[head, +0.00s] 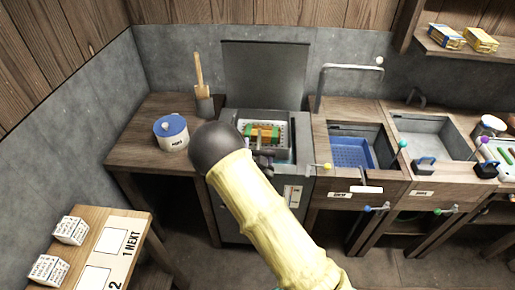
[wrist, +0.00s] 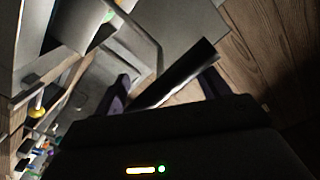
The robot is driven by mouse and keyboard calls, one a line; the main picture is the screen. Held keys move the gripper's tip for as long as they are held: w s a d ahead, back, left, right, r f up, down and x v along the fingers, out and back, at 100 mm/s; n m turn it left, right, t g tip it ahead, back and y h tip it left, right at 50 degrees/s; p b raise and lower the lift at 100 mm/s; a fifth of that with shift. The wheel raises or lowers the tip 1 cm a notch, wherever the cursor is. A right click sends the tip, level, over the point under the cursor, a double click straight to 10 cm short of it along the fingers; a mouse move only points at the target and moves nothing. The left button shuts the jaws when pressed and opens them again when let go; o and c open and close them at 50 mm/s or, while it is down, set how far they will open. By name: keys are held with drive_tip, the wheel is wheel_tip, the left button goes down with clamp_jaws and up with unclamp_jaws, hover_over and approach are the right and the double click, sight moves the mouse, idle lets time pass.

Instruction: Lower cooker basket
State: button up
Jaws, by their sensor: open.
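The cooker (head: 250,201) is a grey metal unit with its lid (head: 262,72) standing up behind it. Its basket (head: 243,128) shows as a pale perforated frame in the cooker's top opening, with a green and orange item (head: 262,133) in it. I cannot tell its exact height. My gripper (head: 264,163) is at the cooker's front edge, mostly hidden behind my arm. In the wrist view my gripper (wrist: 168,82) has dark fingers spread apart. A dark shiny bar (wrist: 183,72) appears between them; I cannot tell whether they touch it.
A basin with a blue basket (head: 350,153) and an empty grey basin (head: 425,137) stand to the right. A yellow knob (head: 327,167) sticks out beside the cooker. A blue-lidded pot (head: 172,136) stands left. A low table (head: 140,225) is at lower left.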

drive_tip(key=shift+w, duration=0.1)
drive_tip(key=c, duration=1.2)
wheel_tip(320, 180, down, 13)
drive_tip(key=b, duration=1.2)
drive_tip(key=o, duration=1.2)
